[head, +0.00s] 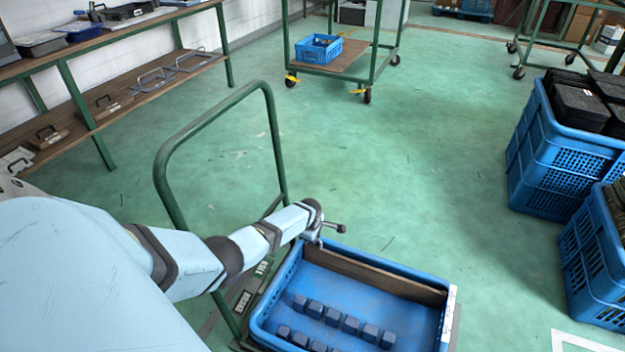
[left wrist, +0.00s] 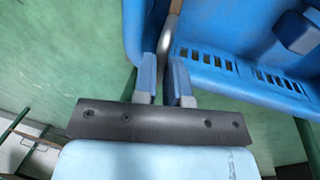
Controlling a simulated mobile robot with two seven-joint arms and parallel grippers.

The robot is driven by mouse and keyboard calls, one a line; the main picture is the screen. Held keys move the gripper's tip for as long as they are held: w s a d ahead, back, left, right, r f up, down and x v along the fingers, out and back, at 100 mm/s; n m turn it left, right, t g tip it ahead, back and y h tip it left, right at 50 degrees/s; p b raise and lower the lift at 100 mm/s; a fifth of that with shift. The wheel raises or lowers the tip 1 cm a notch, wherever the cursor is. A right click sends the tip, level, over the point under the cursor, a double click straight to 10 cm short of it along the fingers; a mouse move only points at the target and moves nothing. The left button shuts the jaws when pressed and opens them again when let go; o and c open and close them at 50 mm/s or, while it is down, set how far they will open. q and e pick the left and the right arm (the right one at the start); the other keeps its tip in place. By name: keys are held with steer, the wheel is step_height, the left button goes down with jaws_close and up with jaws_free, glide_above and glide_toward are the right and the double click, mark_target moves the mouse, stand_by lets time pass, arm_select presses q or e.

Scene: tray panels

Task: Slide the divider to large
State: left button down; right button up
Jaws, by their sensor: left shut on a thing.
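The blue tray (head: 277,288) is at the bottom of the head view, on a green-framed cart. The brown divider (head: 375,272) stands upright across the tray, close to its far wall. Several dark blue blocks (head: 332,316) lie in rows on the near side of it. My left gripper (head: 317,240) is at the divider's left end, over the tray's far left corner. In the left wrist view its two fingers (left wrist: 164,88) are shut on the divider's end (left wrist: 171,38). The exact contact is partly hidden. My right gripper is out of view.
The cart's green handle (head: 163,158) rises left of the tray, close to my left arm. Two small labels (head: 262,267) sit beside the tray, unreadable to me. Blue crates (head: 560,165) stand at the right. The floor between is clear.

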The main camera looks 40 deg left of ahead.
arm_select(q)
steer(key=c, duration=1.2)
jaws_free()
steer(key=shift+w, duration=0.15)
steer(key=shift+o, duration=0.2)
steer(key=shift+r, duration=0.2)
arm_select(e)
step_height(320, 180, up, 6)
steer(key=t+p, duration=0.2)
steer(key=p, duration=0.3)
arm_select(q)
step_height(320, 180, up, 13)
steer(key=s+p, duration=0.2)
steer(key=p, duration=0.1)
steer(key=shift+s+d+p, duration=0.3)
steer(key=shift+d, duration=0.1)
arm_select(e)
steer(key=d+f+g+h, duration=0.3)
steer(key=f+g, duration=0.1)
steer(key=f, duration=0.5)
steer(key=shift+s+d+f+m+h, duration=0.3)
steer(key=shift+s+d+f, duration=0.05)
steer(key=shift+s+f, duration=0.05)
